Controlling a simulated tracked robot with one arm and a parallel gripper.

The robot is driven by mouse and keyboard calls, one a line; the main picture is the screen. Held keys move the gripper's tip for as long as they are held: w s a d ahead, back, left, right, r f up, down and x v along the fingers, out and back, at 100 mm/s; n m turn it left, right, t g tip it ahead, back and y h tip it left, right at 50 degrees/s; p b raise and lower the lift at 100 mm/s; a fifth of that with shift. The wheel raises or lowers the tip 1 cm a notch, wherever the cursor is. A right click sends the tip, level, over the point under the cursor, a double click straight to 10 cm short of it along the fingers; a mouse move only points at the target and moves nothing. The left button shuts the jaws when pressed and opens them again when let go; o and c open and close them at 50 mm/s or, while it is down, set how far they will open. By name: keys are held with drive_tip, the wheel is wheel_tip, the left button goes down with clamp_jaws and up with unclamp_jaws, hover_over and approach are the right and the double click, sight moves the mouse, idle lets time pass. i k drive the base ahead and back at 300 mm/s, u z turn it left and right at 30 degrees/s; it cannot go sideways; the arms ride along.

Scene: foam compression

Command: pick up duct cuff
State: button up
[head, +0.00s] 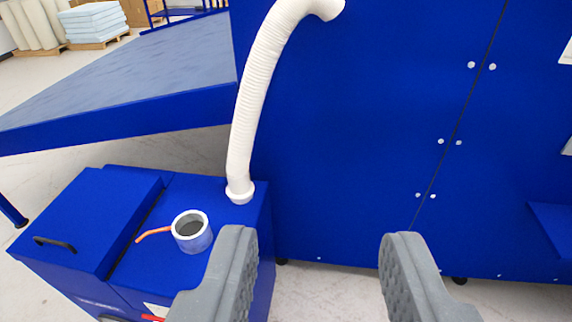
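A white ribbed hose (257,85) hangs down the front of a tall blue cabinet.
The low blue box (222,187) has a raised lid section (90,215) with a black handle. The tall cabinet (350,110) fills the middle and right. A sloping table (150,65) is upper left. Bare floor (330,285) shows between my fingers.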

sight(241, 191)
drive_tip(key=u, duration=0.2)
drive_tip(key=i, duration=1.25)
drive_tip(key=u, duration=0.75)
